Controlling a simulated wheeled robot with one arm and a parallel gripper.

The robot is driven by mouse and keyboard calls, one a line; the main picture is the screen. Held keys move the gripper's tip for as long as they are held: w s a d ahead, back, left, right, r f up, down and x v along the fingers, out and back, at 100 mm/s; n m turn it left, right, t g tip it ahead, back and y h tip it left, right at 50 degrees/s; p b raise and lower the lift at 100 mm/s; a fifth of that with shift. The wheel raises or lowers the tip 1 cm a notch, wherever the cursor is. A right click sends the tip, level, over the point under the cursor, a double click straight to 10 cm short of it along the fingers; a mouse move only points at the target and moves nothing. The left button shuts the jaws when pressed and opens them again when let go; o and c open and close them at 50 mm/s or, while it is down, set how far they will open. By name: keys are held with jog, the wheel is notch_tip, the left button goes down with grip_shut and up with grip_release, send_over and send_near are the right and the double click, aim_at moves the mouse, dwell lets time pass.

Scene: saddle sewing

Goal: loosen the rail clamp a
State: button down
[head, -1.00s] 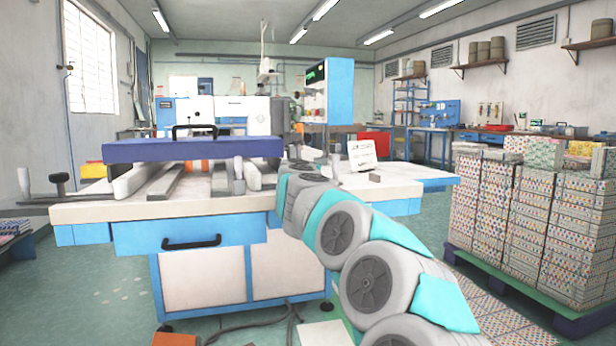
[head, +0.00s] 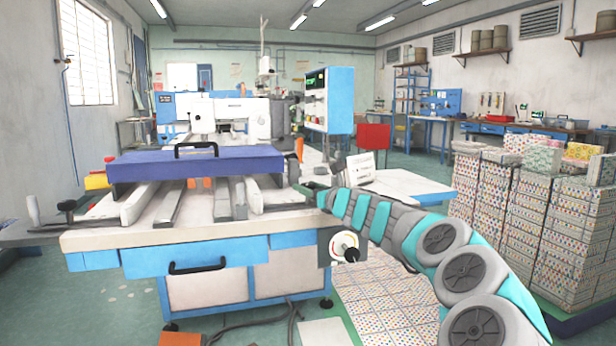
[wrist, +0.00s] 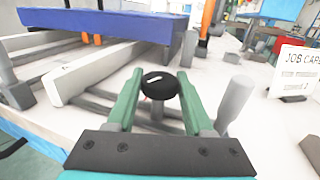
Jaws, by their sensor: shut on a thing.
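A round black knob (wrist: 160,84) on a short grey post stands between my gripper's green fingers in the wrist view. It looks like a clamp knob; no letter on it can be read. My gripper (wrist: 160,76) is shut on this knob, with a finger on each side. In the head view my gripper (head: 308,190) is at the right end of the rails on the white table, and the knob is hard to make out there. A similar black knob (head: 66,205) stands at the table's left end.
A grey upright handle (wrist: 235,103) stands just right of my gripper. A purple bar (head: 200,165) with a black handle lies across pale rails (head: 150,199). A job card (wrist: 297,70) stands to the right. A dial (head: 343,245) sits on the table front.

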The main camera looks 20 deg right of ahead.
jog(key=n+g+y, duration=0.1)
jog(key=y, duration=0.1)
jog(key=n+g+y, duration=0.1)
jog(key=n+y, duration=0.1)
jog(key=y, duration=0.1)
jog(key=shift+d+n+p, duration=0.1)
jog(key=shift+n+p, duration=0.2)
jog(key=shift+p, duration=0.05)
jog(key=shift+n+g+y, duration=0.8)
jog(key=shift+g+y, duration=0.2)
jog(key=shift+r+y, duration=0.15)
jog(key=shift+y, duration=0.15)
jog(key=shift+c, duration=1.4)
grip_release()
